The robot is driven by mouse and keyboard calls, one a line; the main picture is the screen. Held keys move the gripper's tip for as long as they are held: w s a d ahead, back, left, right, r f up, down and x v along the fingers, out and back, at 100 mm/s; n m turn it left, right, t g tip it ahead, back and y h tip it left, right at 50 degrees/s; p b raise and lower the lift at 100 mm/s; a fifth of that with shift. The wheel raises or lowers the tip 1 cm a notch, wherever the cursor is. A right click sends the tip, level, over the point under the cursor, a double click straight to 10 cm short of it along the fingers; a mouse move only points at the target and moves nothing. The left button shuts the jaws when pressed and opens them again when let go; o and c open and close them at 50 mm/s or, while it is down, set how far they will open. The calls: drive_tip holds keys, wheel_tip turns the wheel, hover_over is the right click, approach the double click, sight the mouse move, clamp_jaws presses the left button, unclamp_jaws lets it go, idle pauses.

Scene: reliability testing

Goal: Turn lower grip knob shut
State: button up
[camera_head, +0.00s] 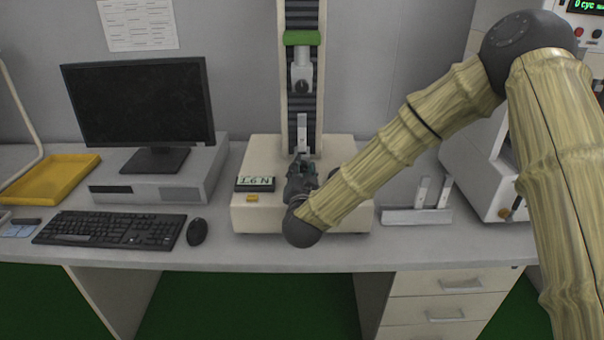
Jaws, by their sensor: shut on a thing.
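The test machine (265,212) stands on the bench with a tall column and a cream base. Its upper grip (302,72) has a dark round knob and hangs below the green crosshead (302,38). A pale flat specimen (302,128) stands upright below it, apart from the upper grip. My gripper (301,164) is at the foot of the specimen, over the base, where the lower grip sits. It is shut on the lower grip knob, which my gripper hides along with most of the lower grip.
A display (255,184) and a small yellow block (252,198) are on the base's left. A monitor (140,103), keyboard (110,229), mouse (197,232) and yellow tray (48,179) are further left. A holder (415,217) with upright pale strips stands to the right.

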drive_tip(key=shift+m, duration=0.3)
drive_tip(key=o, duration=1)
drive_tip(key=s, duration=1.2)
